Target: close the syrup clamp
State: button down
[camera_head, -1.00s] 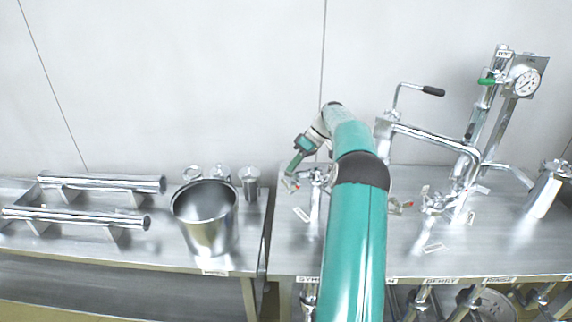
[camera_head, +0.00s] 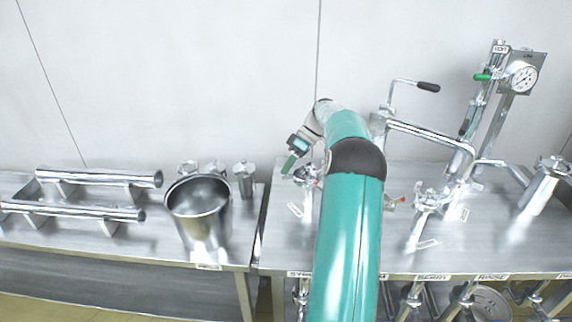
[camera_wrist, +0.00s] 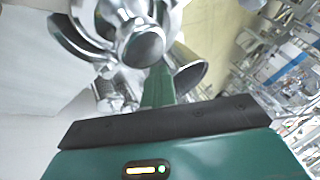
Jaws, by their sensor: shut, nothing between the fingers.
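The syrup clamp (camera_head: 309,174) is a small shiny metal fitting on an upright pipe at the left of the right-hand bench, partly behind my arm. In the wrist view metal clamp parts (camera_wrist: 140,45) with rounded ends fill the top, close in front of my gripper. Whether the clamp is open or closed cannot be told. My gripper (camera_head: 288,165) is green and sits just left of the clamp. In the wrist view its green fingers (camera_wrist: 157,88) are shut together with nothing between them, their tips at or just under the metal parts. Contact is unclear.
A steel pot (camera_head: 200,220) and small canisters (camera_head: 244,178) stand on the left bench, with two horizontal tubes (camera_head: 95,178). Right of my arm are another clamped pipe fitting (camera_head: 428,200), a black-handled crank (camera_head: 428,87) and a pressure gauge (camera_head: 523,77). The wall is close behind.

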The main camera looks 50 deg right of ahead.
jog(key=shift+s+a, duration=0.25)
jog(key=shift+s, duration=0.8)
dwell(0.4)
dwell(1.0)
